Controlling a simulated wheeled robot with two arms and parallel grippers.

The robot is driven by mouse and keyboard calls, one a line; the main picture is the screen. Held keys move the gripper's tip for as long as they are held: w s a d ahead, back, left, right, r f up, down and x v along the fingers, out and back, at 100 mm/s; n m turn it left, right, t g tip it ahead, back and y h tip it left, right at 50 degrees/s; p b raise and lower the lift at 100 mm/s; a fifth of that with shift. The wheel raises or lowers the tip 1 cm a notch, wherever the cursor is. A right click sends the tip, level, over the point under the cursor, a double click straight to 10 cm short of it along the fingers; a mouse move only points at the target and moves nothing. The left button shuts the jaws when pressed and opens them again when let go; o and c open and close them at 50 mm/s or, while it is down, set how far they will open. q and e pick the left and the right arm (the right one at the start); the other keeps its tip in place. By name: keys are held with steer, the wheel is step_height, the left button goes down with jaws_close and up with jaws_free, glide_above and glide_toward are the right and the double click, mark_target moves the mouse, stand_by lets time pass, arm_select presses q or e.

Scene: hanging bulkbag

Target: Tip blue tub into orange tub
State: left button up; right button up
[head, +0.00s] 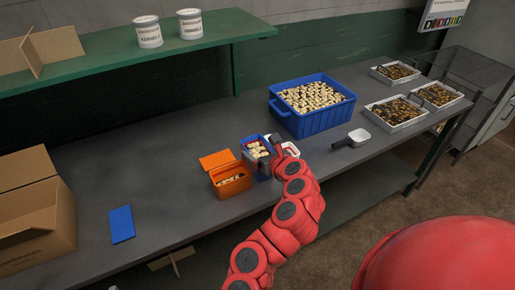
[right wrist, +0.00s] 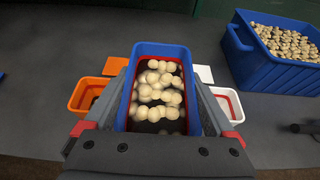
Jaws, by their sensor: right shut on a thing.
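The small blue tub (head: 250,143) holds pale round pieces, with some red showing inside. It stands just behind and right of the orange tub (head: 231,186). My right gripper (head: 269,155) is shut on the blue tub. In the right wrist view the blue tub (right wrist: 160,49) sits between the two fingers (right wrist: 164,100), with pale pieces over a dark bottom. It looks about upright; whether it is off the table I cannot tell. The orange tub is open, with pale pieces inside and its orange lid (head: 216,159) behind it. My left gripper is not in view.
A white tub (right wrist: 229,104) stands right of the blue tub. A large blue bin (head: 318,122) of pale pieces is behind. A scoop (head: 358,137) and white trays (head: 395,113) lie right. A blue lid (head: 121,224) and cardboard box (head: 38,230) are left. Bare table lies between.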

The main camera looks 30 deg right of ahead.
steer(key=shift+s+a+r, duration=0.1)
steer(key=shift+s+r, duration=0.1)
steer(key=shift+a, duration=0.15)
steer(key=shift+w+p, duration=0.1)
steer(key=shift+p, duration=0.2)
steer(key=shift+a+r+n, duration=0.1)
steer(key=shift+a+n, duration=0.1)
steer(key=shift+n, duration=0.2)
steer(key=shift+a+r+n+h+p, duration=0.2)
steer(key=shift+a+n+h+p, duration=0.65)
steer(key=shift+a, duration=0.1)
steer(key=shift+a+n, duration=0.2)
steer(key=shift+n, duration=0.15)
steer(key=shift+a+n+h, duration=0.25)
steer(key=shift+n+h, duration=0.05)
steer(key=shift+h, duration=0.15)
steer(key=shift+a+t, duration=0.1)
steer(key=shift+t, duration=0.2)
steer(key=shift+n+h+b, duration=0.4)
steer(key=shift+n, duration=0.1)
